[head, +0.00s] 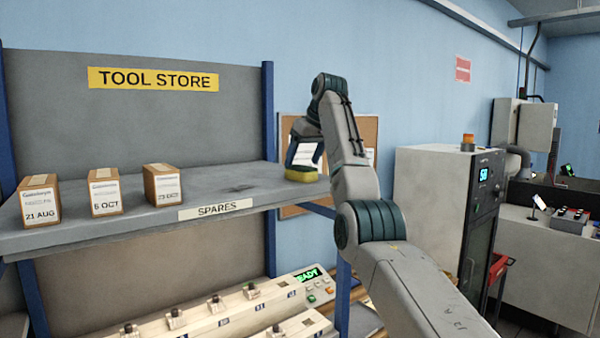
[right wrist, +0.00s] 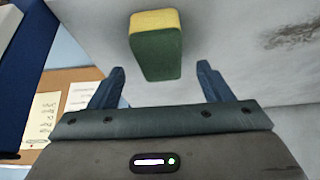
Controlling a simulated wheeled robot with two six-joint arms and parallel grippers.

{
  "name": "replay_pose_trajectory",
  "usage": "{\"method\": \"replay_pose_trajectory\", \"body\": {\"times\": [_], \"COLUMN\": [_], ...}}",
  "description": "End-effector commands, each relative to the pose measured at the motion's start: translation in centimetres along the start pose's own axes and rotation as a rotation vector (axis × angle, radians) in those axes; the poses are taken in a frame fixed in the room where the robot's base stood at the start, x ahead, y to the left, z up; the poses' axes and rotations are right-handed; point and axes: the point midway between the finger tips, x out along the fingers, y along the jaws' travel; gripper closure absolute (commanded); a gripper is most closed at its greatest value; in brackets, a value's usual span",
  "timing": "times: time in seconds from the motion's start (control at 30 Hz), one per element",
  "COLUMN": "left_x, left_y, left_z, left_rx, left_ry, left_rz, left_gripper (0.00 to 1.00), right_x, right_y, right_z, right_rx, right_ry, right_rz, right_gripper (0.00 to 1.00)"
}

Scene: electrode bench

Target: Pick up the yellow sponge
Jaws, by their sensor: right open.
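The yellow sponge (head: 301,174) lies near the right end of the grey shelf (head: 150,205) marked SPARES. In the right wrist view the sponge (right wrist: 156,44) shows a yellow side and a green face. My right gripper (head: 305,160) is at the sponge in the head view. In the right wrist view its two fingers (right wrist: 162,78) are spread apart, with the sponge between and beyond their tips, and nothing is gripped. Whether a finger touches it I cannot tell. My left gripper is not in view.
Three small cardboard boxes (head: 163,184) with date labels stand on the left of the shelf. A blue post (head: 269,120) rises at the shelf's back right. A lower bench with a row of devices (head: 222,308) lies below. The shelf between boxes and sponge is clear.

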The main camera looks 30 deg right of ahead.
Motion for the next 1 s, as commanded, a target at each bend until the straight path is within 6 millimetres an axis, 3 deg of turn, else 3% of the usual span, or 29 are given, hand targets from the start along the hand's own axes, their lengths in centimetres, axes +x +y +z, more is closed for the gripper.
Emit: {"method": "replay_pose_trajectory", "body": {"times": [0.1,0.2,0.4,0.6,0.63,0.87,1.0], "left_x": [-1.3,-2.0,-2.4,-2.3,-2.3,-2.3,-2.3], "left_y": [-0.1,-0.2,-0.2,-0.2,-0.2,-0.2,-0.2], "left_z": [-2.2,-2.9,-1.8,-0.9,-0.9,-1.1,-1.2], "left_rx": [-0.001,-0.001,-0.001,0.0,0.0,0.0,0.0], "left_ry": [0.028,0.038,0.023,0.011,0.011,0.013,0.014], "left_rz": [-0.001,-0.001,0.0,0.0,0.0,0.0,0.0], "left_gripper": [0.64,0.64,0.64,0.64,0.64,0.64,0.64], "right_x": [1.2,2.3,3.9,4.0,4.0,4.0,4.0], "right_y": [0.0,-0.1,-0.1,-0.1,-0.1,-0.1,-0.1], "right_z": [0.0,0.1,0.2,0.2,0.2,0.2,0.2], "right_rx": [0.0,0.0,0.001,0.0,0.0,0.0,0.0], "right_ry": [-0.002,-0.002,0.0,0.001,0.001,0.001,0.001], "right_rz": [0.001,0.001,0.0,0.0,0.0,0.0,0.0], "right_gripper": [0.28,0.28,0.28,0.28,0.3,0.75,0.76]}}
